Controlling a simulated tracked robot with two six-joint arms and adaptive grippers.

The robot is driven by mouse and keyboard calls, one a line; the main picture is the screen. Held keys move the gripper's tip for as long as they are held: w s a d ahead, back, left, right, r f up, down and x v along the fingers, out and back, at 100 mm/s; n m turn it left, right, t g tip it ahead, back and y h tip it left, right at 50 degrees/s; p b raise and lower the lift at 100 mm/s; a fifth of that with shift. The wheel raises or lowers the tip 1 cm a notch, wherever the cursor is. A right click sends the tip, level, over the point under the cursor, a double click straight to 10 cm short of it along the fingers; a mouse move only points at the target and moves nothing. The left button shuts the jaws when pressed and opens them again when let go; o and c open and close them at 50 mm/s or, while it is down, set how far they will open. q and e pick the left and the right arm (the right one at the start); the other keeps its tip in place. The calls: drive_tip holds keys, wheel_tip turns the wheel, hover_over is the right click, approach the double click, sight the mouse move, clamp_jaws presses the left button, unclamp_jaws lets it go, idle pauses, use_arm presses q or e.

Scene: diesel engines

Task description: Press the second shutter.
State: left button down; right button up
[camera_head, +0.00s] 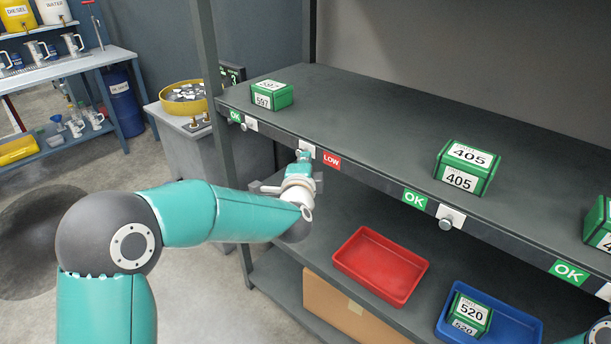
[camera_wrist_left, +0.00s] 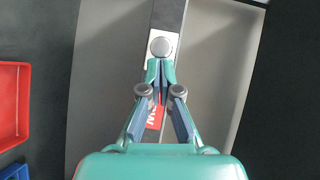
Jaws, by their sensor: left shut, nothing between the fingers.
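The shelf's front edge carries a row of white plates with round grey knobs. The second plate from the left (camera_head: 308,148) is beside the red LOW label (camera_head: 332,162). In the left wrist view its round knob (camera_wrist_left: 160,47) is just beyond my fingertips. My left gripper (camera_head: 304,157) is shut and empty, its tips at this second plate and partly covering its knob. It also shows in the left wrist view (camera_wrist_left: 160,66). I cannot tell whether the tips touch the knob. My right gripper is out of view.
Other knobs sit on the edge at the left (camera_head: 251,125) and right (camera_head: 447,222). Green boxes 597 (camera_head: 271,96) and 405 (camera_head: 462,180) stand on the upper shelf. Below are a red tray (camera_head: 345,262) and a blue tray (camera_head: 525,325) holding a 520 box.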

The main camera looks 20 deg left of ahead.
use_arm(q)
drive_tip(key=d+b+v, duration=0.1)
drive_tip(key=d+v, duration=0.1)
drive_tip(key=v, duration=1)
drive_tip(key=shift+d+r, duration=0.2)
drive_tip(key=shift+d, duration=0.1)
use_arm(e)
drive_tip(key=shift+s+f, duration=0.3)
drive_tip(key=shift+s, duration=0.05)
